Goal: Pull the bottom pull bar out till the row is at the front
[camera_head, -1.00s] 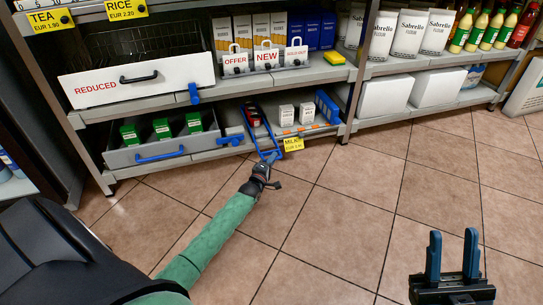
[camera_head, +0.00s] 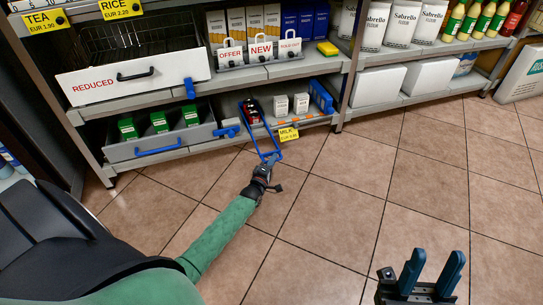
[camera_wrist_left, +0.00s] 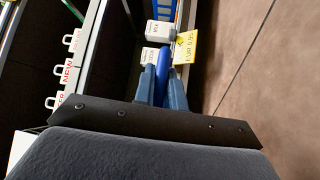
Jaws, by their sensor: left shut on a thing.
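The blue pull bar (camera_head: 267,143) is a long narrow frame on the bottom shelf (camera_head: 225,142), reaching out past its front edge. A dark red item (camera_head: 249,112) stands inside it towards the back; what lies behind it is hard to see. My left gripper (camera_head: 267,162) is shut on the front end of the bar, low in front of the shelf. In the left wrist view, the blue bar (camera_wrist_left: 162,68) shows between its two fingers. My right gripper (camera_head: 437,257) is open and empty above the floor, far from the shelf.
White cartons (camera_head: 281,105) stand right of the bar, with a yellow MILK tag (camera_head: 289,134) on the shelf edge. A grey drawer (camera_head: 128,151) with a blue handle and green boxes is on the left. A white REDUCED drawer (camera_head: 95,86) juts out above. The tiled floor is clear.

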